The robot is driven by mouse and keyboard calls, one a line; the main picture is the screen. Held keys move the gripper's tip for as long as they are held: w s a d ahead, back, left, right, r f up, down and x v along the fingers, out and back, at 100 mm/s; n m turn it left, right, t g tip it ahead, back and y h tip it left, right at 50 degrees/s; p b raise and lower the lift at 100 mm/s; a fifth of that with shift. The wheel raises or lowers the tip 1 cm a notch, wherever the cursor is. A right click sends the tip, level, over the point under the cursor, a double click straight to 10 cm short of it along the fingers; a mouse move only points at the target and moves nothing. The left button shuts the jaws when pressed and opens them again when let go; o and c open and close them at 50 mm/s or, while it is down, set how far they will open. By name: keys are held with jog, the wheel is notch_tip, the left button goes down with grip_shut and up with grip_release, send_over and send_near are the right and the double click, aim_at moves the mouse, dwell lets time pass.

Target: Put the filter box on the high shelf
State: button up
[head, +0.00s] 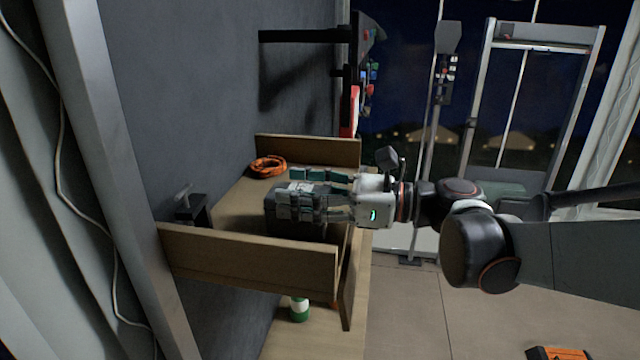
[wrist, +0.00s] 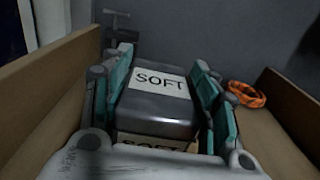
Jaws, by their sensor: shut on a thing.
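The filter box is a dark grey box (head: 288,222) with a pale label reading SOFT, seen close up in the wrist view (wrist: 152,118). My gripper (head: 308,195) is shut on it, with teal-padded fingers along both sides; the fingers also show in the wrist view (wrist: 160,100). The box is inside the wooden shelf (head: 250,262), between its two upright side boards. My fingers hide part of the box in the head view. I cannot tell whether its underside touches the shelf floor.
An orange coil (head: 268,166) lies on the shelf beyond the box, near the far board. A black bracket (head: 192,208) is on the grey wall at the left. A green and white container (head: 299,309) stands on a lower surface. A dark bar (head: 300,36) juts out above.

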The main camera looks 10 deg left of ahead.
jog(key=o, duration=1.2)
jog(key=shift+f, duration=0.1)
jog(key=d+b, duration=0.2)
jog(key=d, duration=1)
jog(key=shift+s, duration=0.45)
